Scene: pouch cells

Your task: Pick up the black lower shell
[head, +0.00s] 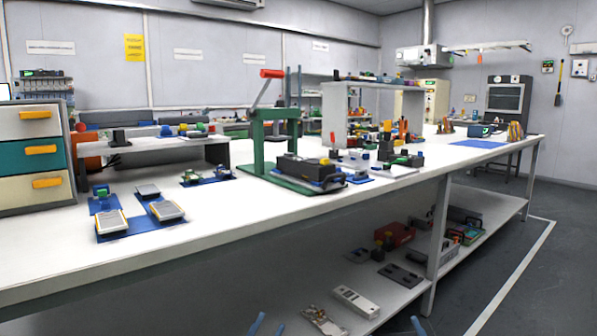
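I cannot tell for certain which thing is the black lower shell. A black box-shaped part (302,167) sits on the green base of a hand press on the white bench. A flat dark piece (402,276) lies on the lower shelf. Of my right gripper (418,326) only a blue tip shows at the bottom edge, to the right. Both grippers appear low in the picture, away from the parts on the bench top.
The white bench (150,255) runs across the view, its front edge clear. Blue mats (112,222) with grey pouch-like cells lie at left, by a drawer unit (38,155). The green press (275,130) has a red-handled lever. The lower shelf (330,270) holds several items. Floor is free at right.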

